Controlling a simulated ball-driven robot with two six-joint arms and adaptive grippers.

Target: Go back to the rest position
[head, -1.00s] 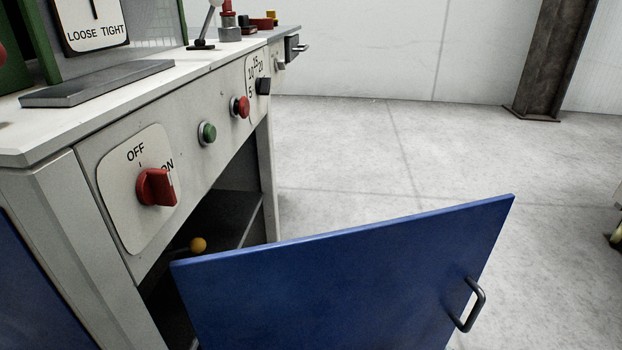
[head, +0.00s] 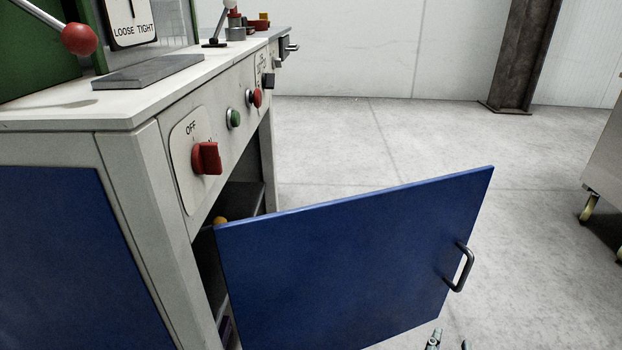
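My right gripper (head: 449,344) shows only as two grey fingertips at the bottom edge, below the handle of the open blue door. The tips are apart with bare floor between them, and the rest of the gripper is cut off. It does not touch the door. My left gripper is not in view. The blue cabinet door (head: 355,260) stands swung open from the machine, its black handle (head: 461,268) at the right side.
The white machine (head: 130,170) fills the left, with a red switch (head: 207,158), green button (head: 233,118) and red-balled lever (head: 79,38). A yellow ball (head: 220,220) shows inside the cabinet. A wheeled cart (head: 607,150) stands at right. The floor behind the door is clear.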

